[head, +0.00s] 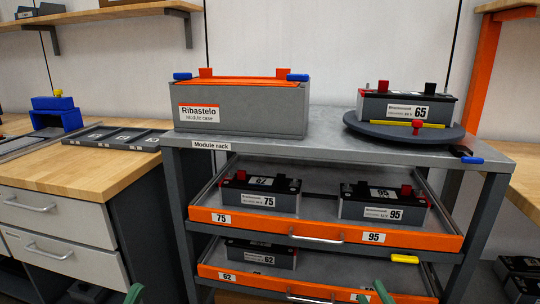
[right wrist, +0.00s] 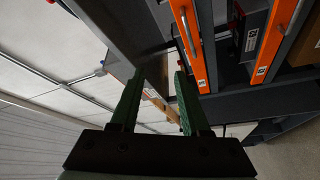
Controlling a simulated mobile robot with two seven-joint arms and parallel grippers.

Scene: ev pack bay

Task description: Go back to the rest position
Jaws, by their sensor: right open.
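My right gripper (head: 373,292) shows only its green fingertips at the bottom edge of the head view, in front of the lower rack drawer. In the right wrist view (right wrist: 158,82) its two green fingers stand apart with nothing between them. A green tip of my left gripper (head: 133,294) shows at the bottom left of the head view; the rest is out of frame and its opening cannot be told. The module rack (head: 340,150) stands ahead of both grippers.
On the rack stand a grey module case (head: 240,125) and module 65 (head: 395,108) on a dark round turntable (head: 360,128). The upper drawer (head: 335,233) holds modules 75 (head: 258,197) and 95 (head: 383,205). The lower drawer (head: 330,285) holds module 62 (head: 260,255). A wooden bench (head: 95,170) stands left.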

